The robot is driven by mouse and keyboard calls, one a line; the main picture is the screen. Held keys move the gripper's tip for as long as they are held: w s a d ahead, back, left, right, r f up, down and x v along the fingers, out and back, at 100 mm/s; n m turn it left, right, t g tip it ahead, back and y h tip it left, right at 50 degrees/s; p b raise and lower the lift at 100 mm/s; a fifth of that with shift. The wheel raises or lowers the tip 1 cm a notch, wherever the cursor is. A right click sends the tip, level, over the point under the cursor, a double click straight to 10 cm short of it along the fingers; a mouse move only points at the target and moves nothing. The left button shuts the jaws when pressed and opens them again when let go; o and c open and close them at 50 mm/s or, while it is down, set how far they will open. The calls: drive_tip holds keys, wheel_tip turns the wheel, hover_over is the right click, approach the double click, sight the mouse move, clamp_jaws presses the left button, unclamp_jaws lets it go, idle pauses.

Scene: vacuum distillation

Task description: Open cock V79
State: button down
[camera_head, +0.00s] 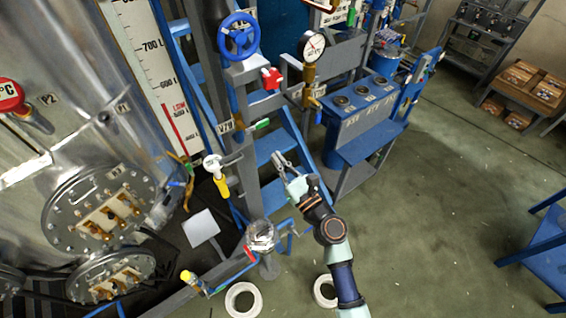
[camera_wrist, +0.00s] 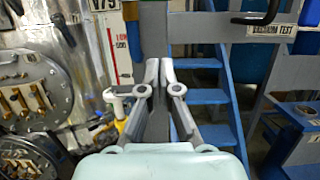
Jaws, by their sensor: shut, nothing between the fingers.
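The V79 label (camera_head: 226,126) is on the pipework at the blue frame, left of centre in the head view. A small cock with a green handle (camera_head: 261,124) sits just right of the label. My gripper (camera_head: 280,160) is below and right of the green handle, apart from it, in front of the blue steps. In the wrist view my gripper (camera_wrist: 159,65) has its fingertips together, with nothing visible between them.
A yellow-handled valve (camera_head: 220,184) is lower left. A blue handwheel (camera_head: 239,36), a red handle (camera_head: 271,78) and a pressure gauge (camera_head: 312,45) are above. Blue steps (camera_head: 275,148) stand behind my gripper. Open floor (camera_head: 450,200) lies to the right.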

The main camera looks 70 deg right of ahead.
sight(257, 126)
drive_tip(key=w+d+r+p, duration=0.3)
drive_tip(key=w+r, duration=0.1)
drive_tip(key=r, duration=0.1)
drive_tip(key=shift+w+r, duration=0.2)
idle(0.4)
